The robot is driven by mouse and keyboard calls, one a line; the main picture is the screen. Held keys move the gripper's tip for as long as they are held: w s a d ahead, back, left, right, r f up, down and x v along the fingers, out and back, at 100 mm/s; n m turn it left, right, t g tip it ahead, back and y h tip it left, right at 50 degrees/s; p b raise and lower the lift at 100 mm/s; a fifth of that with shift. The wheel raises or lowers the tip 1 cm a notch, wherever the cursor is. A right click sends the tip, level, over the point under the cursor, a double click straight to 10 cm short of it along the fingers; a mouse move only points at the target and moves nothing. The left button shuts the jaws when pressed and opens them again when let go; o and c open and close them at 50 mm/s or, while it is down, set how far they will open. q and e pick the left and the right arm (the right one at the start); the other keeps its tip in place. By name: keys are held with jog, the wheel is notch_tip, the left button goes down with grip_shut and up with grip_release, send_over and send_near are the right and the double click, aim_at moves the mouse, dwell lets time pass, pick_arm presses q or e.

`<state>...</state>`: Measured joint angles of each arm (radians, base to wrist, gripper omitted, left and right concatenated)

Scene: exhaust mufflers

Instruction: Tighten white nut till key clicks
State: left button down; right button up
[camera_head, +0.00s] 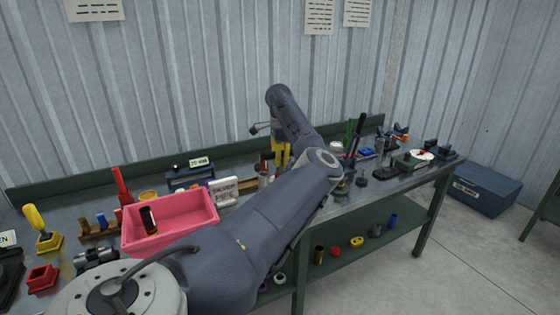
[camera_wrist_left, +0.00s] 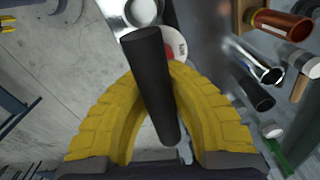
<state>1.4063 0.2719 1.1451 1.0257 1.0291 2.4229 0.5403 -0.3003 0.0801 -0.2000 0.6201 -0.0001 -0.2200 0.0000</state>
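My left gripper (camera_head: 281,152) is over the bench, its yellow fingers pointing down; my arm hides part of the area around it. In the left wrist view, the fingers (camera_wrist_left: 160,78) close around a black cylindrical handle (camera_wrist_left: 155,90), which looks like a tool handle; its far end is hidden. My right gripper is not in view.
A pink bin (camera_head: 175,234) holding a dark cylinder stands left of my arm. A white lettered block (camera_head: 223,191) is beside it. Upright tools (camera_head: 355,132) crowd the bench right of the gripper. A blue box (camera_head: 482,190) sits on the floor at right.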

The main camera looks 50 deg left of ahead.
pick_arm(q)
jog(key=shift+f, duration=0.45)
dwell(0.4)
jog(key=shift+m, duration=1.1)
jog(key=shift+m, duration=1.2)
jog(key=shift+m, duration=1.1)
